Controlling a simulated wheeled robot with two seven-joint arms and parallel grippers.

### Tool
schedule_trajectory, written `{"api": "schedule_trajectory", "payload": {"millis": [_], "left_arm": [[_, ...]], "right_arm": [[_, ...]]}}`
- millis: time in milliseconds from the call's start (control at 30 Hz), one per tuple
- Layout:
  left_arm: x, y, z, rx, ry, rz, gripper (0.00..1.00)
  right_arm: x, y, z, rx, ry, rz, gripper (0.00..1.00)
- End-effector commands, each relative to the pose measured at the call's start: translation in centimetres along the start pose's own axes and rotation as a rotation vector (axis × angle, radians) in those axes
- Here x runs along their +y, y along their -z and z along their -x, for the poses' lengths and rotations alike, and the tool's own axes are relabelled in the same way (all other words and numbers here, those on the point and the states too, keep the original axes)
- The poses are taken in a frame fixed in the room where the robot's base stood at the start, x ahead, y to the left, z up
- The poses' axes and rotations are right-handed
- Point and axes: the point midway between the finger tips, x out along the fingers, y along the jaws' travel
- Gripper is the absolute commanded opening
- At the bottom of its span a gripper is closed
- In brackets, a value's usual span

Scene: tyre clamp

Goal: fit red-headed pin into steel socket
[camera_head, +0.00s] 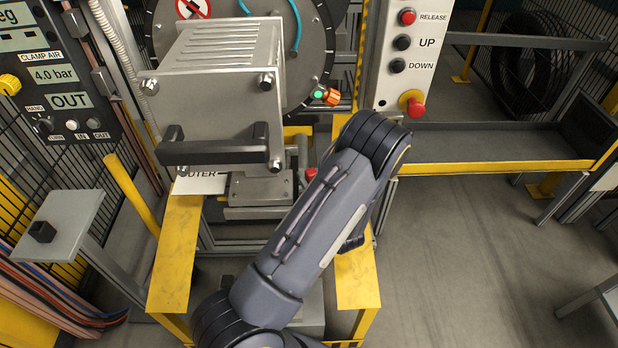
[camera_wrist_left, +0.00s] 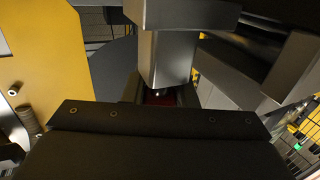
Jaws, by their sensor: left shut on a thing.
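My left gripper (camera_wrist_left: 158,94) shows in the left wrist view as a dark body with its jaws shut on a small dark red part, which appears to be the head of the red-headed pin (camera_wrist_left: 158,99). A square steel block (camera_wrist_left: 166,60) stands right beyond it; I cannot tell whether it is the socket or whether the pin touches it. In the head view my arm crosses the middle and hides the jaws. A small red spot (camera_head: 311,173) shows beside the arm, next to steel clamp parts (camera_head: 260,188). The pin's shank is hidden. My right gripper is out of view.
A large grey steel box (camera_head: 220,80) with a black handle (camera_head: 215,148) stands above the clamp. Yellow frame rails (camera_head: 174,255) flank the arm. A button panel (camera_head: 408,60) is at upper right, a small stand (camera_head: 65,220) at left.

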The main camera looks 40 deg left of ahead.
Motion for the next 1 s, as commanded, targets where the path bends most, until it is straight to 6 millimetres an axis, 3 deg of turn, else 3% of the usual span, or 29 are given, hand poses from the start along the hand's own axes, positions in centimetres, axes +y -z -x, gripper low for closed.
{"api": "schedule_trajectory", "payload": {"millis": [433, 467, 533, 867, 1000], "left_arm": [[0.0, -1.2, 0.0, -0.004, 0.0, -0.001, 0.0], [0.0, -1.3, 0.0, -0.006, 0.0, -0.001, 0.28], [0.0, -1.4, 0.1, -0.008, 0.0, -0.002, 0.34], [-0.2, -1.6, 0.1, -0.012, 0.003, -0.006, 0.34], [-0.3, -0.8, 0.1, -0.013, 0.004, -0.007, 0.34]], "right_arm": [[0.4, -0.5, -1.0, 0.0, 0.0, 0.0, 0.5], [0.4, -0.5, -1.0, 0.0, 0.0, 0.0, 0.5], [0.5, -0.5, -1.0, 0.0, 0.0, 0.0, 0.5], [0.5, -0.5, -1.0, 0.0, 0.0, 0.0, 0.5], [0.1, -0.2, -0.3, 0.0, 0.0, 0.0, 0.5]]}}
